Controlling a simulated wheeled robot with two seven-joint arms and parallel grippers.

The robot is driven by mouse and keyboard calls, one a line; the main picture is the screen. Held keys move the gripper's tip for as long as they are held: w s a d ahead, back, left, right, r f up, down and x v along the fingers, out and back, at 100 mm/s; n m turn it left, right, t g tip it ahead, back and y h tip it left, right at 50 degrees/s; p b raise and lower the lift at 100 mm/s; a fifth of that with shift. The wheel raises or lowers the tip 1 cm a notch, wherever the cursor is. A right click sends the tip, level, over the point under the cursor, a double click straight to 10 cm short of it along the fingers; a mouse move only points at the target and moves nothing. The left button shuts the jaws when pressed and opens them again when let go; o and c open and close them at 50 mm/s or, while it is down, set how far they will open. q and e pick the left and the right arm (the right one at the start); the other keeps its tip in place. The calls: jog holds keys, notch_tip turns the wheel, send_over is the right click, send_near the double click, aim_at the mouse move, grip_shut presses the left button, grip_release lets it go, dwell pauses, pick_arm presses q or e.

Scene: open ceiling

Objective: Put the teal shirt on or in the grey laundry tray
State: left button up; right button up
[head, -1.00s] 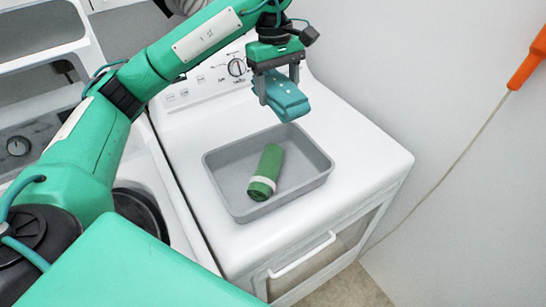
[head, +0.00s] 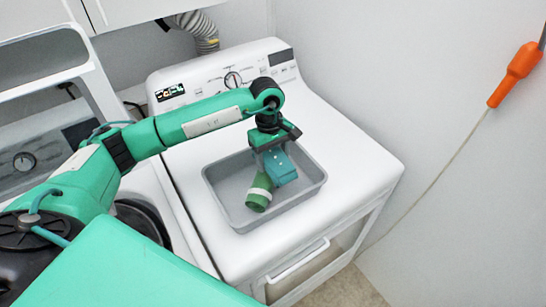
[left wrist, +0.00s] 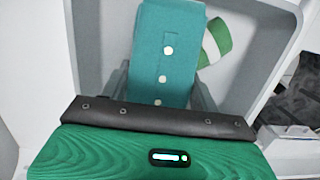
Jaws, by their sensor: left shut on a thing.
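The teal shirt (head: 281,168) is a folded bundle held in my left gripper (head: 272,158), over the grey laundry tray (head: 307,186). In the left wrist view the shirt (left wrist: 165,60) shows buttons down its front and sits between the fingers, with the tray's wall (left wrist: 265,60) around it. I cannot tell whether the shirt touches the tray floor. A green roll with a white band (head: 258,194) lies in the tray beside the shirt, partly hidden by it; it also shows in the left wrist view (left wrist: 216,38). My right gripper is not in view.
The tray stands on the white top of a machine (head: 345,150) with a dial panel (head: 232,80) at the back. The top is clear right of the tray. A white wall with an orange handle (head: 517,72) and cord is at the right.

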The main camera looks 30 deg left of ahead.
pick_arm(q)
jog(key=shift+f, duration=0.65)
jog(key=shift+f+b, duration=0.55)
jog(key=shift+b, duration=0.25)
jog(key=o, duration=1.1)
jog(key=shift+r, duration=0.15)
